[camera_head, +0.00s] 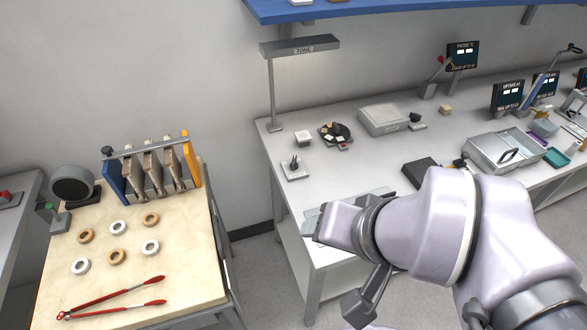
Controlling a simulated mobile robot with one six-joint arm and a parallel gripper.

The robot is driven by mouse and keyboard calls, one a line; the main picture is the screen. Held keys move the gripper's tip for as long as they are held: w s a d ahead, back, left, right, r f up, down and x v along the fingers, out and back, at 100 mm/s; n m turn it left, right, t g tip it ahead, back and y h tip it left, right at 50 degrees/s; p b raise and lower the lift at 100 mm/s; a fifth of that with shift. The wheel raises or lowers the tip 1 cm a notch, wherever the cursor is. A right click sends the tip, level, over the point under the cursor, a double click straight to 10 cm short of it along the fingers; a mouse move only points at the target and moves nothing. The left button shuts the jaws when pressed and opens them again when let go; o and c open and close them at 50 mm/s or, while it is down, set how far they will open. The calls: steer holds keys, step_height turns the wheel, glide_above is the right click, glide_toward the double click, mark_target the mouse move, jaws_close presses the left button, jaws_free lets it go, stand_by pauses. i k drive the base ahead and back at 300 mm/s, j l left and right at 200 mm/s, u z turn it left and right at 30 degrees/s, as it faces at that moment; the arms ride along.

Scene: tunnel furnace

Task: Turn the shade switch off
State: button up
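A small light plate with an upright toggle (294,166) lies on the white bench, near its left edge. No label reading "shade" is legible, so I cannot tell for sure that this toggle is the shade switch. Its on or off position is too small to tell. The end of my arm, with a dark grey part (358,307) hanging below it, is at lower centre, apart from the toggle, to its right and nearer the camera. My gripper's fingers cannot be made out.
A white block (304,138), a dark round dish (336,134) and a grey box (384,119) stand behind the toggle. A separate table (190,240) at left holds rings, red-handled tongs (112,297) and a rack (150,170). A blue shelf (400,9) overhangs the bench.

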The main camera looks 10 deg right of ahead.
mark_target(294, 165)
steer(key=i+l+u, duration=0.15)
steer(key=u, duration=0.2)
steer(key=i+l+u, duration=0.4)
steer(key=k+j, duration=0.1)
